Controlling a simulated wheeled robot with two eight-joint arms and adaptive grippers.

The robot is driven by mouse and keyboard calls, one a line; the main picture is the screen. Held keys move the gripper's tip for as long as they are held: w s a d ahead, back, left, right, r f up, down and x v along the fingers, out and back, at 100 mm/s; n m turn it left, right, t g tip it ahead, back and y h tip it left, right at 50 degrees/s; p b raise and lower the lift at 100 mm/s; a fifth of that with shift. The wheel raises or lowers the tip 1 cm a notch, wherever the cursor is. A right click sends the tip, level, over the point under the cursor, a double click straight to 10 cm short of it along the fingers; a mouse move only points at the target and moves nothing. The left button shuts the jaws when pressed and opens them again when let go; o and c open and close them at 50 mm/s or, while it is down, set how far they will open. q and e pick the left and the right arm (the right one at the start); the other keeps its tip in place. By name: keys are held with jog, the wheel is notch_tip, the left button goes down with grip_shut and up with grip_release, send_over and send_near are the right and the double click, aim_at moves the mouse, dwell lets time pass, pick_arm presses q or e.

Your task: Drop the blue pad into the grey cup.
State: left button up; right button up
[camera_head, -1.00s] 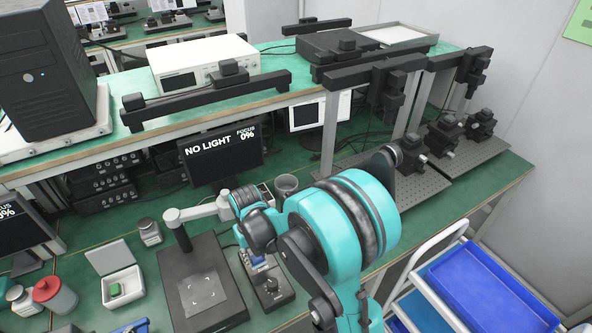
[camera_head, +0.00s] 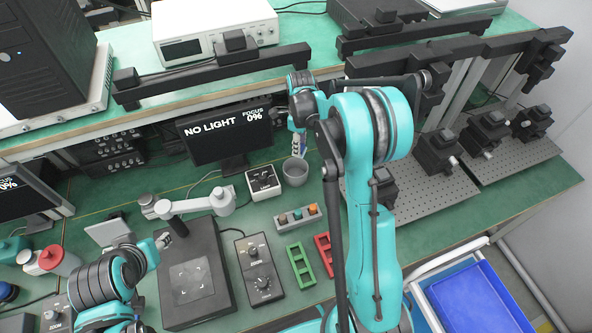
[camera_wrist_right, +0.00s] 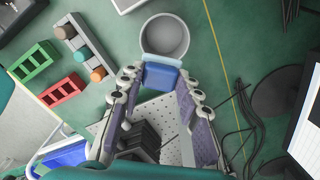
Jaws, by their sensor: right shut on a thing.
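The grey cup (camera_head: 295,172) stands upright on the green bench, to the right of the NO LIGHT screen. In the right wrist view the cup (camera_wrist_right: 165,38) is open and just beyond my fingertips. My right gripper (camera_head: 299,153) points down by the cup's far side. It is shut on the blue pad (camera_wrist_right: 161,75), which sits between the fingertips and overlaps the cup's near rim in the wrist view. I cannot tell the pad's height over the cup. My left gripper (camera_head: 160,243) is beside the black plate at the lower left; its jaws are too small to read.
A grey block with coloured pieces (camera_head: 299,215), a green frame (camera_head: 300,265) and a red frame (camera_head: 324,254) lie in front. The screen (camera_head: 222,135) and shelf edge are close behind.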

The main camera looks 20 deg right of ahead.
jog(key=shift+w+d+r+m, duration=0.15)
jog(key=shift+w+d+m, duration=0.2)
jog(key=shift+m, duration=0.35)
jog(key=shift+s+f+b, duration=0.1)
jog(key=shift+f+b, duration=0.25)
jog(key=shift+f, duration=0.15)
notch_tip(320, 180, down, 5)
jog(key=b, duration=0.3)
jog(key=o, duration=1.2)
jog(key=shift+r, duration=0.15)
notch_tip(320, 180, up, 12)
jog(key=shift+f, duration=0.1)
